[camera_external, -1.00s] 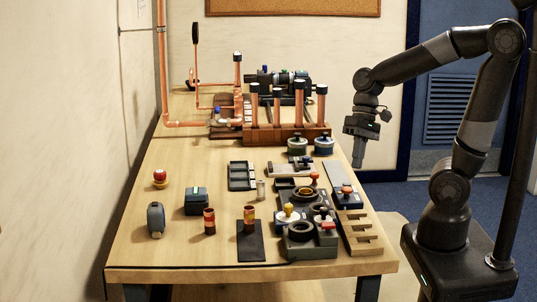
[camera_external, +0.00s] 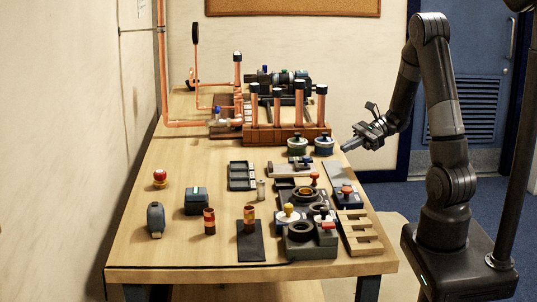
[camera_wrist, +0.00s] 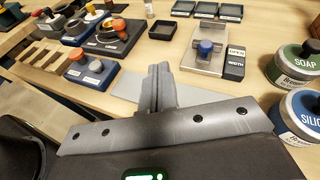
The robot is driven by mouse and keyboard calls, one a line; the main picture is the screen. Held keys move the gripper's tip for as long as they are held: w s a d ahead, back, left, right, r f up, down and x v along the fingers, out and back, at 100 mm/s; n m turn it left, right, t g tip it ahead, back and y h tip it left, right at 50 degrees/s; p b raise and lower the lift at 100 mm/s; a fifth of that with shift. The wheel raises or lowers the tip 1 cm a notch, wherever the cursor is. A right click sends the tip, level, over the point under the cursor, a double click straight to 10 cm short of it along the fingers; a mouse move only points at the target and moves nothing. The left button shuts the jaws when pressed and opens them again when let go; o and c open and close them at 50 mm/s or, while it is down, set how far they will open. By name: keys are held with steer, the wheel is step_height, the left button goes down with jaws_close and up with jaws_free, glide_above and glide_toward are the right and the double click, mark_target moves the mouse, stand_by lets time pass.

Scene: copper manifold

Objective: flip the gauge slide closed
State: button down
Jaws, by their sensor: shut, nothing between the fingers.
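My gripper (camera_external: 345,149) is at the table's right edge, pointing left, above and to the right of the gauge. Its fingers (camera_wrist: 158,75) are together and empty, apart from the gauge.
A green-lidded SOAP jar (camera_wrist: 299,62) and a blue-lidded jar (camera_wrist: 300,115) stand close on the right in the wrist view. A bare grey plate (camera_wrist: 128,85) lies below my fingers. Copper pipes (camera_external: 277,105) rise behind. The table's left side has free room.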

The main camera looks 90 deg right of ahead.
steer(key=s+d+f+m+t+h, duration=0.2)
steer(key=s+d+m+h, duration=0.1)
steer(key=d, duration=0.3)
steer(key=shift+s+m, duration=0.7)
steer(key=shift+s, duration=0.2)
steer(key=shift+w, duration=0.1)
glide_toward(301, 165)
steer(key=w, duration=0.1)
steer(key=w+a, duration=0.1)
steer(key=w+r, duration=0.1)
steer(key=w, duration=0.1)
steer(key=shift+a+r, duration=0.1)
steer(key=shift+a, duration=0.15)
steer(key=shift+w, duration=2.85)
